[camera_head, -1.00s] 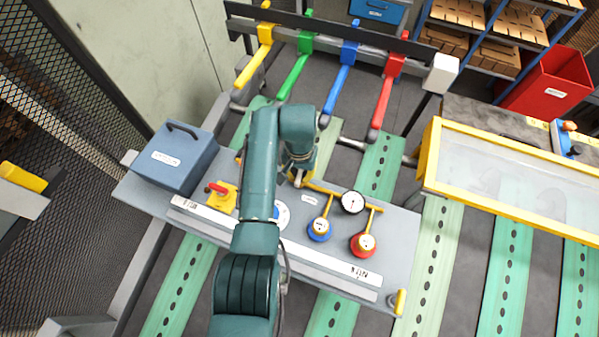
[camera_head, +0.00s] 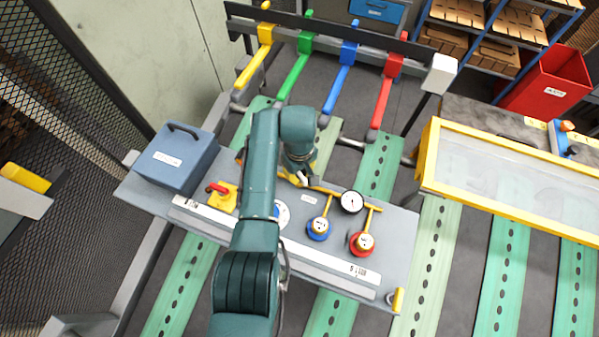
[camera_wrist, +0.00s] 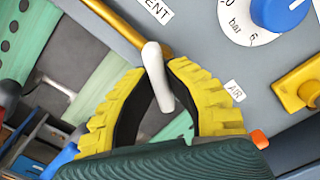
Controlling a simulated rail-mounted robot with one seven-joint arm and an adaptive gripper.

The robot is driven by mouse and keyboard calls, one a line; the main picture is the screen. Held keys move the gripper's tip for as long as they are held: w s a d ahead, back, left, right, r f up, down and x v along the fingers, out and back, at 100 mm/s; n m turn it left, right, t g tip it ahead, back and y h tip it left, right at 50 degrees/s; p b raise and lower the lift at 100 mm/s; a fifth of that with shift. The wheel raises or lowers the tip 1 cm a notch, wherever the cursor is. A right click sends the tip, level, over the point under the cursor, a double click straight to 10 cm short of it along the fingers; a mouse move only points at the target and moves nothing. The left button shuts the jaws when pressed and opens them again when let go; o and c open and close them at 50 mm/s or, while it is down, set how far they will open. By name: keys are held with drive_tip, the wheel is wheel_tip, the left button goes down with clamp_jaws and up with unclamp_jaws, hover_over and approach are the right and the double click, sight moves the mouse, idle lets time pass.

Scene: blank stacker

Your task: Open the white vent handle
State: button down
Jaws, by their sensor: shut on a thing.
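The white vent handle (camera_wrist: 152,62) is a short, rounded white lever beside the yellow pipe, near the "VENT" label in the wrist view. My gripper (camera_wrist: 158,72) has its ridged yellow fingers on either side of the handle and is shut on it. The handle's lower end reaches down between the fingers. In the head view, my gripper (camera_head: 300,177) is at the back edge of the grey panel (camera_head: 395,240), mostly hidden by my arm. A small white bit of the handle (camera_head: 304,181) shows there.
A blue dial (camera_wrist: 282,12) and a yellow block (camera_wrist: 298,88) are close by on the panel. A gauge (camera_head: 352,202), a blue valve (camera_head: 319,229) and a red valve (camera_head: 362,243) stand to the right. A blue box (camera_head: 176,158) stands at the left.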

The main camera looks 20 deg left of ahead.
sight(300, 173)
drive_tip(key=n, duration=0.6)
drive_tip(key=shift+f, duration=0.15)
drive_tip(key=shift+n, duration=0.3)
drive_tip(key=c, duration=1.1)
unclamp_jaws()
drive_tip(key=shift+o, duration=0.2)
wheel_tip(300, 173, up, 12)
